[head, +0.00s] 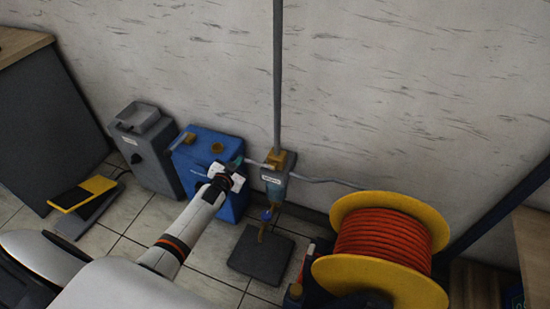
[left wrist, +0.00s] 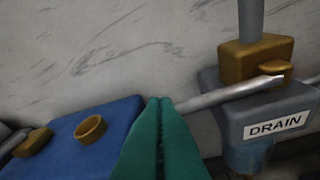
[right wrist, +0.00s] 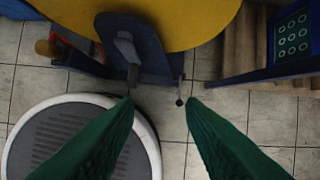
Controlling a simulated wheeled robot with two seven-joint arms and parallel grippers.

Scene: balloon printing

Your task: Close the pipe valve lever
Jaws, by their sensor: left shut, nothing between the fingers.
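The pipe valve lever (head: 258,164) is a pale metal bar reaching left from a brass valve block (head: 279,160) on the vertical wall pipe (head: 278,75). My left gripper (head: 238,161) is shut and empty at the lever's free end. Its green fingers (left wrist: 160,99) overlap that end in the left wrist view; I cannot tell whether they touch. My right gripper (right wrist: 158,104) is open and empty above the floor, outside the head view.
A blue container (head: 212,150) with brass fittings stands left of the valve, beside a grey unit (head: 147,150). A yellow reel of orange hose (head: 383,240) stands at the right. A dark square plate (head: 261,256) lies below the valve. The wall above is clear.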

